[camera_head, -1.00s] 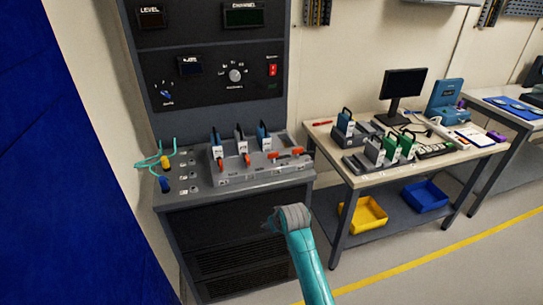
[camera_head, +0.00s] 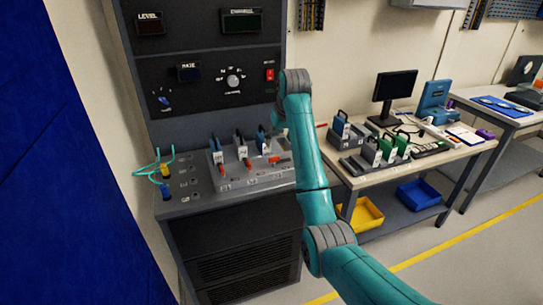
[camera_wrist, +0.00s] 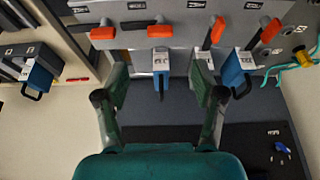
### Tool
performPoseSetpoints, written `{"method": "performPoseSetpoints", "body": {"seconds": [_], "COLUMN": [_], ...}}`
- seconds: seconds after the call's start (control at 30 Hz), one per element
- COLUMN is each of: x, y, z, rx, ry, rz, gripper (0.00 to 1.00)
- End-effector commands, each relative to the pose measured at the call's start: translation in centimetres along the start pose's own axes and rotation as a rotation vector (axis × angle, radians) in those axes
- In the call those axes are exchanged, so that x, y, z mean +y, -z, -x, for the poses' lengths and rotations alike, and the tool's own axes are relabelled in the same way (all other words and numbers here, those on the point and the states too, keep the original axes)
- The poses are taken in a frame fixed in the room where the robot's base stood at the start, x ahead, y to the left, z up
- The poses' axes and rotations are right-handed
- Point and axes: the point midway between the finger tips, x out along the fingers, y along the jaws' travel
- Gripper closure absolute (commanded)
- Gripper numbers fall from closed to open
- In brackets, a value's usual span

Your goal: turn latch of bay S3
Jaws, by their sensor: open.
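The grey bay rack (camera_head: 235,182) stands on the cabinet top, with cards upright in it and orange-red latches along its front. The labels are too small to read surely; counting from the cable side, bay S3 looks like the third. Its blue card (camera_head: 262,140) and latch (camera_head: 274,160) are left of my arm. In the wrist view, the S3 latch (camera_wrist: 160,30) is at top centre, beyond the blue card (camera_wrist: 160,65). My gripper (camera_wrist: 160,78) is open and empty, one finger to each side of that card in the picture. Contact cannot be told. The head view mostly hides the gripper.
Other latches flank it, one crosswise (camera_wrist: 103,33) and one slanted (camera_wrist: 217,30). Another blue card (camera_wrist: 237,70) stands near the right finger. Teal cables (camera_head: 152,165) loop at the rack's left. An instrument panel (camera_head: 205,80) rises behind. A bench (camera_head: 400,175) with more cards is right.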

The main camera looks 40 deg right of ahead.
Motion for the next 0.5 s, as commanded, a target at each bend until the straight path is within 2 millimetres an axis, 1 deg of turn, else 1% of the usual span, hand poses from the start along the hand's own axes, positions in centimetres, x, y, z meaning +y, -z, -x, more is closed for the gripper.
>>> {"method": "performPoseSetpoints", "body": {"seconds": [0.07,0.17,0.5], "x": [0.0,0.0,0.0], "y": [0.0,-0.1,-0.1], "z": [-0.4,-1.5,-7.4], "rx": [-0.004,-0.006,-0.004], "ry": [0.000,0.001,0.001], "rz": [0.000,0.000,0.000], "gripper": [0.31,0.31,0.31]}}
